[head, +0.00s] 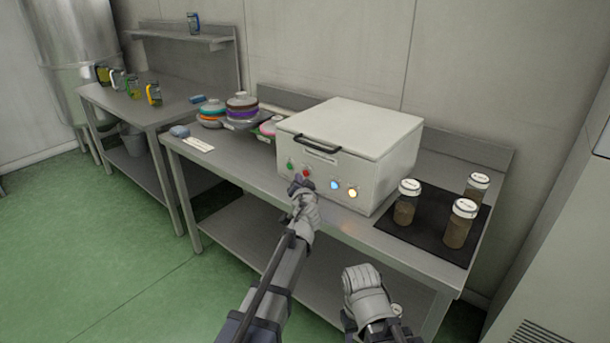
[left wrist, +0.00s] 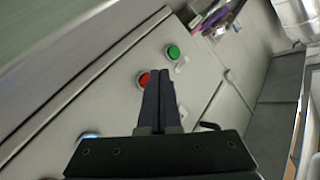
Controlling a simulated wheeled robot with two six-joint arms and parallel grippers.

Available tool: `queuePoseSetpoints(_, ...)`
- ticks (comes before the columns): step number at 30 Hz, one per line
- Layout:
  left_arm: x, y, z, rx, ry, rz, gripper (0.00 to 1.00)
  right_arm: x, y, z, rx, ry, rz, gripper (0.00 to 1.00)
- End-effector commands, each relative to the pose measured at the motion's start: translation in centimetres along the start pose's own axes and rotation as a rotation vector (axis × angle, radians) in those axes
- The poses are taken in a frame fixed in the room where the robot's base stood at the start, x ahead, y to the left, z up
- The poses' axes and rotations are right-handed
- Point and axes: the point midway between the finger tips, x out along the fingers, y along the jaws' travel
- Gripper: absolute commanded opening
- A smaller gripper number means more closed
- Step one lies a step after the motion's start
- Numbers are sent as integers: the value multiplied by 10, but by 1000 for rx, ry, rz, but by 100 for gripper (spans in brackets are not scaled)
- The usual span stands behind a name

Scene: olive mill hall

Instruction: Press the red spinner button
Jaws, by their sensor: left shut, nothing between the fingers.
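The red button (head: 306,173) is on the front panel of the white spinner box (head: 350,140), between a green button (head: 290,164) and a blue one (head: 334,184). A yellow button (head: 352,192) is at the right. My left gripper (head: 299,183) is shut and empty, its tips just in front of the panel by the red button. In the left wrist view the shut fingers (left wrist: 158,80) point at the red button (left wrist: 144,79) and partly cover it. I cannot tell whether they touch it. My right gripper (head: 362,285) is low in front of the bench; its fingertips are not clear.
The spinner stands on a steel bench (head: 240,170). Lidded jars (head: 459,224) stand on a dark mat (head: 424,236) at the right. Stacked coloured bowls (head: 241,108) are left of the spinner. A second bench with mugs (head: 153,94) is further left.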

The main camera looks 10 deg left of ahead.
Motion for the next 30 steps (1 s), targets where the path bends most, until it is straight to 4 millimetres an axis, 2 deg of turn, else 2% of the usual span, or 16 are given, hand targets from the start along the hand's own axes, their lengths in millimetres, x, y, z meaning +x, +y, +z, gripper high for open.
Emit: queuePoseSetpoints(30,6,4,-4,0,0,0,0,0,0,0,0,0,0,50)
